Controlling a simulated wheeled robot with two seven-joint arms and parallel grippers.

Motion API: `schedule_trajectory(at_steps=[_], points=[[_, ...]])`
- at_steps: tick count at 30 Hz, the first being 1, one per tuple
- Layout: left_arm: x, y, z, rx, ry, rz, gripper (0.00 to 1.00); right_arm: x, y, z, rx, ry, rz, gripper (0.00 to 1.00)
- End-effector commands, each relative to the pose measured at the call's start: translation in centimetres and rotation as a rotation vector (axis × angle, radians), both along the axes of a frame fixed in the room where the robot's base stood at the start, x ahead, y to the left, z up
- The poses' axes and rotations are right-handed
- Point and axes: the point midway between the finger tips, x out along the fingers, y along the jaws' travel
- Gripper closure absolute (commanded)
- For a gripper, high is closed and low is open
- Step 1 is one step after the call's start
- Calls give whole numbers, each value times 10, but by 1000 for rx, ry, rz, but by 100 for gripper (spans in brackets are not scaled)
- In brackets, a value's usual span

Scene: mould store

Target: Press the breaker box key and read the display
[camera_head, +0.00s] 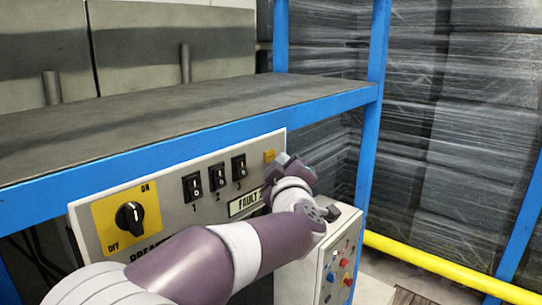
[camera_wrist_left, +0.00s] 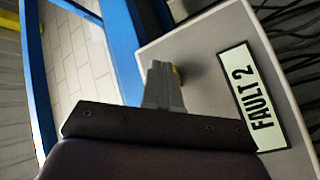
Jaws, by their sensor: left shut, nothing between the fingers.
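The breaker box (camera_head: 175,185) is a light grey panel under the blue shelf edge, with a black knob (camera_head: 130,216) on a yellow ON/OFF plate and rocker switches numbered 1, 2 and 3. Its yellow key (camera_head: 269,156) is at the upper right. The display (camera_head: 240,205) is partly hidden by my arm in the head view; in the left wrist view the display (camera_wrist_left: 252,97) reads "FAULT 2". My left gripper (camera_head: 283,160) is shut and empty, its tips right by the key. In the left wrist view the fingers (camera_wrist_left: 162,72) cover most of the key; contact is unclear.
A grey box (camera_head: 340,262) with red and blue buttons stands just right of my left wrist. The blue shelf rail (camera_head: 200,132) runs above the panel, and a blue post (camera_head: 375,100) rises at right. A yellow rail (camera_head: 440,266) crosses low behind. Wrapped stacks fill the background.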

Motion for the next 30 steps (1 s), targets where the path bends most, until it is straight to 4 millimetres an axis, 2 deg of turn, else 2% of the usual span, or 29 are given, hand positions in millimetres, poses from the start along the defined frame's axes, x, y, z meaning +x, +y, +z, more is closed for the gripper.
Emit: schedule_trajectory(at_steps=[6, 19, 30], points=[[-2, -3, 0, 0, 1, -1, 100, 0, 0, 1, 0, 0, 0, 57], [-26, -37, 1, 0, 1, -2, 100, 0, 0, 11, 0, 0, 0, 57], [-29, -41, -1, 0, 1, -1, 100, 0, 0, 11, 0, 0, 0, 57]])
